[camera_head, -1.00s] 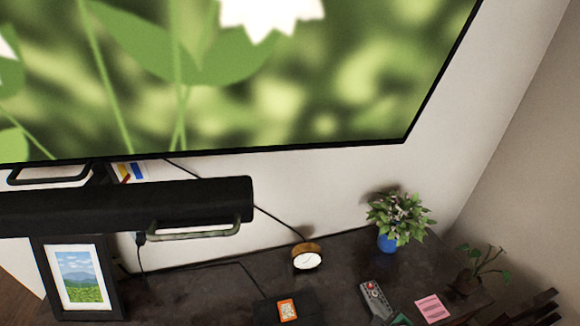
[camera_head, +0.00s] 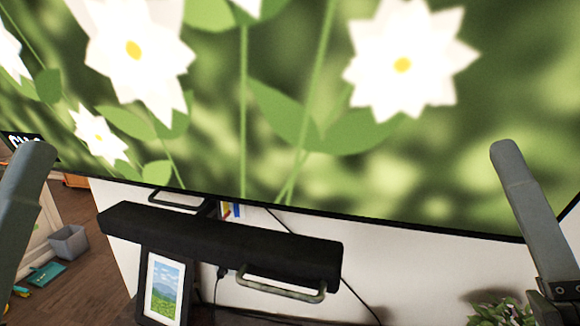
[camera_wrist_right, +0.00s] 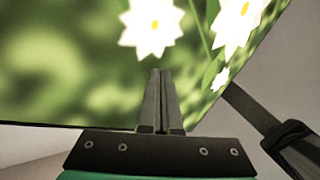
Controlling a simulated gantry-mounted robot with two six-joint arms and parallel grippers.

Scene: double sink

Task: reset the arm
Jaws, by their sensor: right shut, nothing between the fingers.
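My right gripper (camera_head: 508,152) stands up at the right side of the head view, in front of the television's lower right part. In the right wrist view its two grey fingers (camera_wrist_right: 161,74) lie together with nothing between them. My left gripper (camera_head: 36,150) shows at the left edge of the head view as a grey finger pointing up. Its lower part is cut off by the frame, and I cannot tell whether it is open or shut. I see no object held.
A large television (camera_head: 300,110) with white daisies fills the upper view. Below it are a black soundbar (camera_head: 220,245), a framed picture (camera_head: 165,290) and a plant (camera_head: 500,312). A grey bin (camera_head: 68,243) stands on the wooden floor at left.

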